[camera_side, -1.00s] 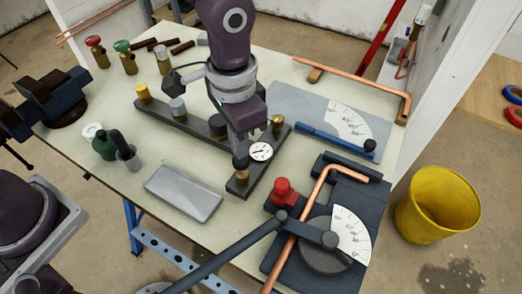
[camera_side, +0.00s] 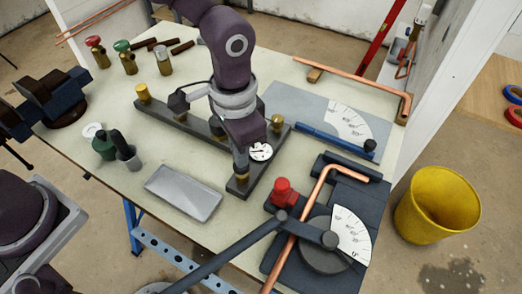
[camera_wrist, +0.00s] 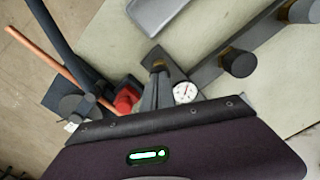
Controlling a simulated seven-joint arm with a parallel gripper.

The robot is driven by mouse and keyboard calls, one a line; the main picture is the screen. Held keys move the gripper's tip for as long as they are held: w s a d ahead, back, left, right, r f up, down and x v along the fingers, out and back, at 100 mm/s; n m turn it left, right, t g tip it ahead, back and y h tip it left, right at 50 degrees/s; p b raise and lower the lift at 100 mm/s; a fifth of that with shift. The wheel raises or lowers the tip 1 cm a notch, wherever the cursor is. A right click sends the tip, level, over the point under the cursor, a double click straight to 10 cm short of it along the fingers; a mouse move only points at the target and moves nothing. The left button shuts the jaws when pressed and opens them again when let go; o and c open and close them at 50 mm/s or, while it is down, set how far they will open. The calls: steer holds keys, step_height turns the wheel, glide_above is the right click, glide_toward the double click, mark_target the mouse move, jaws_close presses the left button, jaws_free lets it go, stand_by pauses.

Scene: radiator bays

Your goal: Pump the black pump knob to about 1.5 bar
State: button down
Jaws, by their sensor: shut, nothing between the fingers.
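The pump stands at the near end of the dark manifold bar (camera_side: 236,188); its brass collar (camera_side: 241,178) shows under my gripper. My gripper (camera_side: 240,163) is shut and empty, with its tips down at the top of the pump. The black pump knob is mostly hidden by the fingers in the side view. In the wrist view my gripper (camera_wrist: 156,80) reaches the pump top, where I cannot clearly separate knob from fingertips. The round white pressure gauge (camera_side: 261,152) sits just right of the fingers and also shows in the wrist view (camera_wrist: 185,92). Its reading is too small to tell.
A pipe bender with a copper pipe (camera_side: 292,240) and a red knob (camera_side: 284,192) stands close on the right. A grey tray (camera_side: 183,192) lies to the left. More fittings, such as a brass-topped one (camera_side: 142,92), line the bar. A yellow bucket (camera_side: 437,205) stands on the floor.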

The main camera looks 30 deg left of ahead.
step_height(320, 180, up, 4)
steer(key=shift+f, duration=0.25)
steer(key=shift+f, duration=1.9)
steer(key=shift+r, duration=1.9)
steer(key=shift+f, duration=0.1)
